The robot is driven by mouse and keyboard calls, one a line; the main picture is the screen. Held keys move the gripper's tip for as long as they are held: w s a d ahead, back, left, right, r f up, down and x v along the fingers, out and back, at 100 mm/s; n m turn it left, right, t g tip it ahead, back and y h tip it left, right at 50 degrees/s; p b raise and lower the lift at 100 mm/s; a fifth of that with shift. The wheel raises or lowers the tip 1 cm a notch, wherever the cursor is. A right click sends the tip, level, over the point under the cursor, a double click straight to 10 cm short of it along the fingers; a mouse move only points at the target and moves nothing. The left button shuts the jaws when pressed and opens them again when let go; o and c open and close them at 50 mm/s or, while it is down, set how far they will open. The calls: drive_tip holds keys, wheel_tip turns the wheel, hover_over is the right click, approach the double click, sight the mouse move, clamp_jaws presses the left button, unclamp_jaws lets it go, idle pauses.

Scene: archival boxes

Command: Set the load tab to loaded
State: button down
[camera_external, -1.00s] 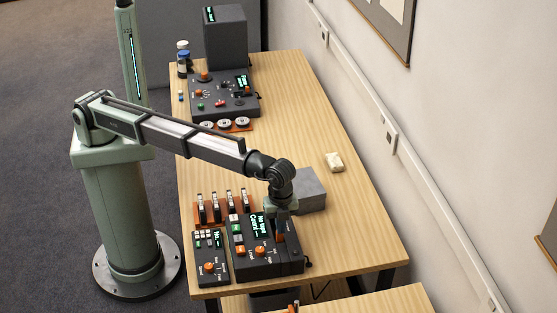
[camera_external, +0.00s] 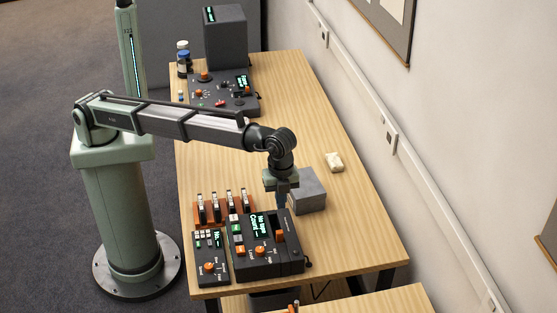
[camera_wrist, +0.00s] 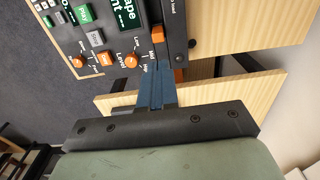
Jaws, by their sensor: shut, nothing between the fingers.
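The dark tape machine (camera_external: 266,262) stands at the near end of the table. Its screen (camera_external: 260,224) reads "No tape" and "Count". The tab also shows in the wrist view (camera_wrist: 157,34). My gripper (camera_external: 283,203) is above the machine's far edge, fingers pointing down, shut and empty. In the wrist view its blue fingers (camera_wrist: 155,75) are together, apart from the tab.
A grey block (camera_external: 311,192) stands just behind and right of my gripper. A smaller keypad unit (camera_external: 211,262) is left of the machine, and an orange rack (camera_external: 222,212) with several cartridges is behind it. The table's right side is mostly clear.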

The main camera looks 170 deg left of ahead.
drive_tip(key=shift+r, duration=1.85)
